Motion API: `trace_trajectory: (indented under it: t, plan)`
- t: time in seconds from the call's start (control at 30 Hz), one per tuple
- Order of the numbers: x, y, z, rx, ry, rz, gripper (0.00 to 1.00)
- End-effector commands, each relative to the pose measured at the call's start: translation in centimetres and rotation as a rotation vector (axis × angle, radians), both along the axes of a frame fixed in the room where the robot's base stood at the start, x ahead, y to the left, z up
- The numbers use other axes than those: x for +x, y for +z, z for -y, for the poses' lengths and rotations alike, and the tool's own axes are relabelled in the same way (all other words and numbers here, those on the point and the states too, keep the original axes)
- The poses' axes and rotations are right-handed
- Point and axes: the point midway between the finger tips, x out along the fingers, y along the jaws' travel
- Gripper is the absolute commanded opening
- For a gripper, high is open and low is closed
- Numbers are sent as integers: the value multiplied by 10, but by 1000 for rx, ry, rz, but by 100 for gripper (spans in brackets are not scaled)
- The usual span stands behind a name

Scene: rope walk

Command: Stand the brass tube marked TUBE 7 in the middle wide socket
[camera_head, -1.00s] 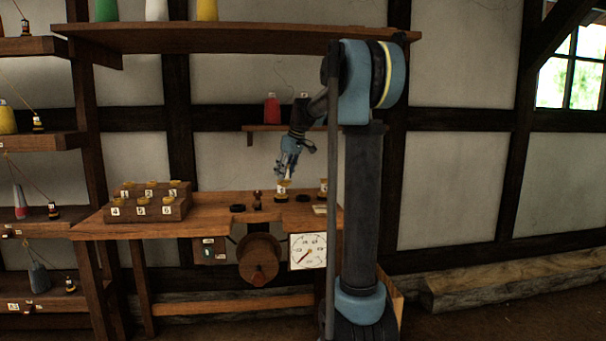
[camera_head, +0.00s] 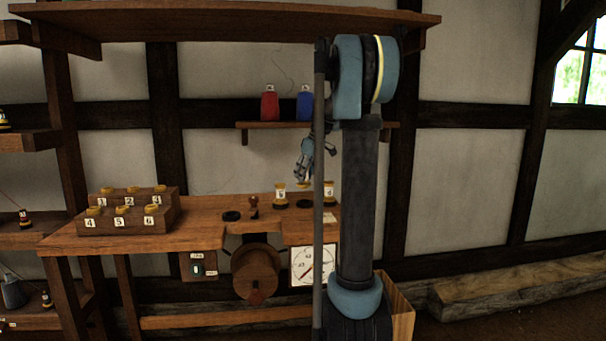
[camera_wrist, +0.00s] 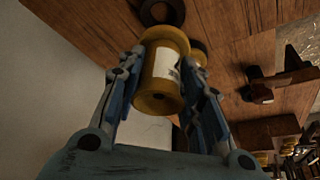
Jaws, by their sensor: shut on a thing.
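My gripper (camera_head: 304,172) is shut on a brass-yellow tube with flanged ends. A little of this tube (camera_head: 303,184) shows below the fingers in the head view. In the wrist view the tube (camera_wrist: 163,80) sits between the fingers (camera_wrist: 160,95), with a white label whose print I cannot read. It is held above the bench, apart from it. Below it is a dark socket ring (camera_head: 304,203), empty, between two labelled brass tubes, one left (camera_head: 280,194) and one right (camera_head: 329,192). A dark ring (camera_wrist: 160,12) also shows beyond the held tube in the wrist view.
A stepped wooden block (camera_head: 125,222) with several numbered brass-topped pieces stands at the bench's left. A separate dark ring (camera_head: 231,216) and a small wooden post (camera_head: 253,206) stand left of the tubes. A wall shelf with red (camera_head: 270,105) and blue (camera_head: 304,106) spools is behind my arm.

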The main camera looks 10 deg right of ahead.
Motion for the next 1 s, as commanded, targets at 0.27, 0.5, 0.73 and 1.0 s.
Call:
trace_trajectory:
  t: [0.27,0.5,0.73,1.0]
  plan:
    - [0,-9,7,1,-2,-1,3]
    - [-1,-31,8,0,-4,0,3]
    - [0,-49,8,0,-4,0,3]
    - [-1,-59,8,1,-4,0,2]
